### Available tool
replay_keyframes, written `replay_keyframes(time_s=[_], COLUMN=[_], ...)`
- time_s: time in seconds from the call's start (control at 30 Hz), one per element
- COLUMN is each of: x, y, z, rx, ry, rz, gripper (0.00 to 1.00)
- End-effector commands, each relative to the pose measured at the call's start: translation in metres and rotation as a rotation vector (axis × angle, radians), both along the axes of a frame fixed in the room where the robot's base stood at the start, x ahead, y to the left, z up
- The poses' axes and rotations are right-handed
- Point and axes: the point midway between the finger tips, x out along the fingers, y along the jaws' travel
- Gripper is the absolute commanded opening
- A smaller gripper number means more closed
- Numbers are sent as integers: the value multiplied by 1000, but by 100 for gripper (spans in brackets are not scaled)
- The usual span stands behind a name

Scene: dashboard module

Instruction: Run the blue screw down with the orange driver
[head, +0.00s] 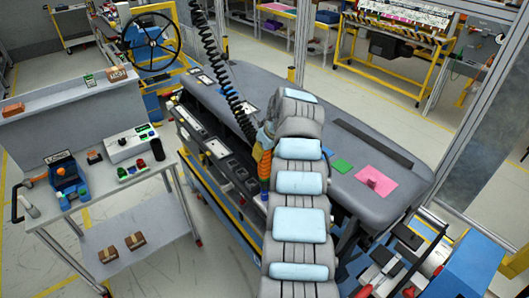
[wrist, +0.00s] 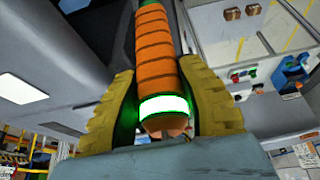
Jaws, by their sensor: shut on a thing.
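The orange driver (wrist: 153,50) runs up through the wrist view, with a ribbed orange body and a bright white ring near its lower end. My gripper (wrist: 165,95) is shut on it, one yellow finger pad on each side. In the head view the driver (head: 264,168) points down beside my arm over the slotted left side of the grey dashboard module (head: 385,207). The driver's tip is out of sight in the wrist view and too small to make out in the head view. I cannot make out the blue screw in either view.
A black coiled cable (head: 228,85) hangs down to my gripper. A cart (head: 112,178) with blue and white devices stands at the left.

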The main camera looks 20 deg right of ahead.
Motion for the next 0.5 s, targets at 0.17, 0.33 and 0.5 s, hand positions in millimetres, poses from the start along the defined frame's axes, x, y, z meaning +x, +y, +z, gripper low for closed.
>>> replay_keyframes(time_s=[0.17,0.33,0.5], x=[-1,0,0], y=[-1,-1,-1], z=[3,12,20], rx=[0,-1,-1], ry=[3,0,0], rz=[-1,-1,-1], gripper=[0,0,0])
